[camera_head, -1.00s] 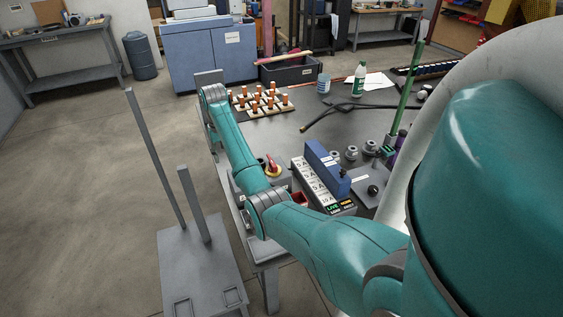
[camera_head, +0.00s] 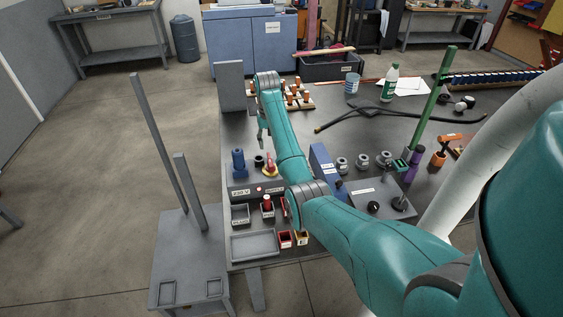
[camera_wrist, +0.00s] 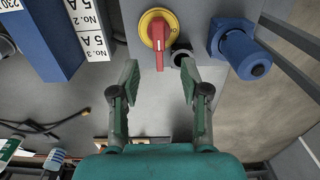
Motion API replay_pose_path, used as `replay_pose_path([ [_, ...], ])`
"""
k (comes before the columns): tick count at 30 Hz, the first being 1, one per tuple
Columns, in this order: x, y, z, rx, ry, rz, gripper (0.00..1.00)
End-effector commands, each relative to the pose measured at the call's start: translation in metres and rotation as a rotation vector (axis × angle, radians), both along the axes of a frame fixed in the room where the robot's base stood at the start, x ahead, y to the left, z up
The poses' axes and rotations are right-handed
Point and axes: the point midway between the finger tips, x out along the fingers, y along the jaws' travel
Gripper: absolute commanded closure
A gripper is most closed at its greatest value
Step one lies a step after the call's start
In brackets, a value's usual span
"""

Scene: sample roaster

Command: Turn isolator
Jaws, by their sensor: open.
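The isolator is a red handle on a yellow round plate. In the wrist view the isolator (camera_wrist: 158,34) is at the top centre, its handle pointing down the picture. In the head view the isolator (camera_head: 270,166) stands on the bench just left of my forearm. My gripper (camera_wrist: 160,78) is open and empty in the wrist view. Its two fingers are spread to either side below the handle's end, and no contact shows. In the head view my gripper (camera_head: 262,138) is small and partly hidden by my arm.
A blue cylindrical part (camera_wrist: 240,52) lies right of the isolator, also seen in the head view (camera_head: 238,162). A dark round knob (camera_wrist: 181,58) is close to the right finger. Small trays (camera_head: 254,246) line the bench front.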

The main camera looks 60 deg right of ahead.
Motion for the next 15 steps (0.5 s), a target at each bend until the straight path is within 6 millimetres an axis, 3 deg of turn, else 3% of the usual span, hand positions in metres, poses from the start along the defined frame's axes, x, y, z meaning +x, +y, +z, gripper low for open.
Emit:
replay_pose_path([
  [5,0.0,0.001,-0.014,0.003,0.003,0.0,0.54],
  [15,-0.001,0.001,-0.072,0.003,0.003,0.0,0.54],
])
